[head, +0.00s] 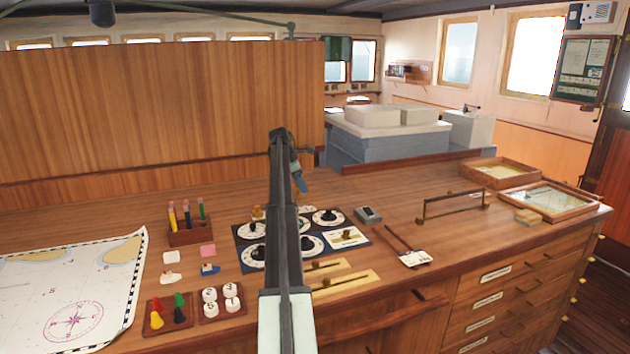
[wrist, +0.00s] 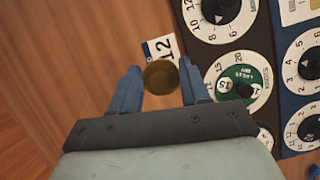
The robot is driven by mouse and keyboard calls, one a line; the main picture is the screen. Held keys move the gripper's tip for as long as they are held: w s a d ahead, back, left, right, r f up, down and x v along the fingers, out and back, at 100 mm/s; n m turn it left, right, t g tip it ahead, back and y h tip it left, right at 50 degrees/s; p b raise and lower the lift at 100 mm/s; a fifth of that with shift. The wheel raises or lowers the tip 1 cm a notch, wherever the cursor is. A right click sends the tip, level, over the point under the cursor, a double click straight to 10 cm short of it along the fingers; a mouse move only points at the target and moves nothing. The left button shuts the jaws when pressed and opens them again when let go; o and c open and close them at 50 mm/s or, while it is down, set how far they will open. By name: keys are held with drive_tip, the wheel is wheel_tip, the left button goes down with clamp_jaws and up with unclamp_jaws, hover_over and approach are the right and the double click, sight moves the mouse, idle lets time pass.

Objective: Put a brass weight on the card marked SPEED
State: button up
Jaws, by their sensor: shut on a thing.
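My gripper (wrist: 160,68) has its two blue fingers shut on a round brass weight (wrist: 162,76), seen from above in the wrist view. I cannot tell whether the weight touches the card. No word SPEED is readable in either view. In the head view a blue finger (head: 299,184) of mine shows beyond the dial board; the held weight cannot be made out there.
The dial board (wrist: 275,60), with several white dials and a green-centred one (wrist: 238,82), lies close right of the gripper in the wrist view. Bare wood is on the left. In the head view a pencil rack (head: 190,236), chart (head: 70,290) and small grey box (head: 368,215) stand around.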

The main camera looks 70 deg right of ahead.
sight(302, 210)
drive_tip(key=shift+w+a+f, duration=0.3)
drive_tip(key=shift+w+a, duration=0.1)
drive_tip(key=shift+a, duration=0.2)
drive_tip(key=shift+f, duration=2.95)
drive_tip(key=shift+f, duration=0.4)
drive_tip(key=o, duration=1.3)
drive_tip(key=v, duration=1.3)
drive_tip(key=shift+w+r, duration=0.2)
drive_tip(key=shift+r, duration=0.2)
